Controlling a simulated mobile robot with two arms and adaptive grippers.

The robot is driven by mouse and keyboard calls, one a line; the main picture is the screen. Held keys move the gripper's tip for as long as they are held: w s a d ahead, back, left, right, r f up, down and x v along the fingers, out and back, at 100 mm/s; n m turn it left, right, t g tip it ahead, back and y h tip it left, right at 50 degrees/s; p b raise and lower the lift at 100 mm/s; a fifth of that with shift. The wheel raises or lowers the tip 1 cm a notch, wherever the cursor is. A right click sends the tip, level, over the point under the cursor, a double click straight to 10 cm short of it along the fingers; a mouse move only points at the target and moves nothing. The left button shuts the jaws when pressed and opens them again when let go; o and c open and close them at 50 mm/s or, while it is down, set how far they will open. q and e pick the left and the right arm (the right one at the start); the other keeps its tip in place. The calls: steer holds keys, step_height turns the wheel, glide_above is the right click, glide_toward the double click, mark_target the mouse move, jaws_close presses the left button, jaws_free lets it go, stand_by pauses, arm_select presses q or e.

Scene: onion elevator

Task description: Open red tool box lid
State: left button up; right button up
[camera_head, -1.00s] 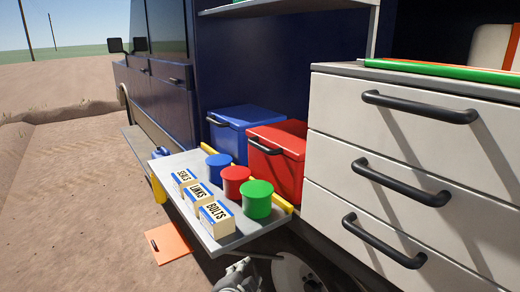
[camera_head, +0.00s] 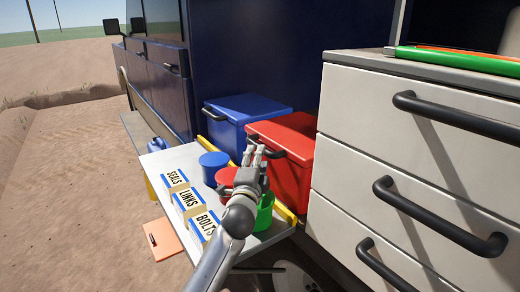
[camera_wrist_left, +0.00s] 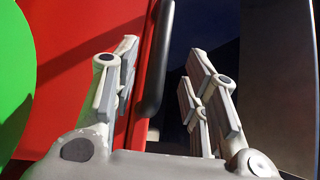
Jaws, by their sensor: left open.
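The red tool box (camera_head: 293,178) stands beside the blue tool box at the back of the fold-down shelf, its lid shut. A black handle (camera_head: 273,153) runs along the lid's front. My left gripper (camera_head: 255,152) is right in front of the red box at handle height, open. In the left wrist view the fingers (camera_wrist_left: 158,85) are spread and empty, with the black handle (camera_wrist_left: 154,60) lying between them, nearer the left finger. The red box face (camera_wrist_left: 85,40) fills the left side. Whether a finger touches the handle I cannot tell. My right gripper is not in view.
The blue tool box (camera_head: 243,113) is left of the red one. On the shelf (camera_head: 155,165) are a blue canister (camera_head: 213,168), a red one (camera_head: 226,175), a green one (camera_head: 265,214) and labelled boxes (camera_head: 188,200). White drawers (camera_head: 400,150) with black handles stand close at right.

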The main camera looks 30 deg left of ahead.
arm_select(q)
steer(key=x, duration=0.5)
steer(key=shift+f, duration=0.1)
steer(key=c, duration=0.3)
jaws_close()
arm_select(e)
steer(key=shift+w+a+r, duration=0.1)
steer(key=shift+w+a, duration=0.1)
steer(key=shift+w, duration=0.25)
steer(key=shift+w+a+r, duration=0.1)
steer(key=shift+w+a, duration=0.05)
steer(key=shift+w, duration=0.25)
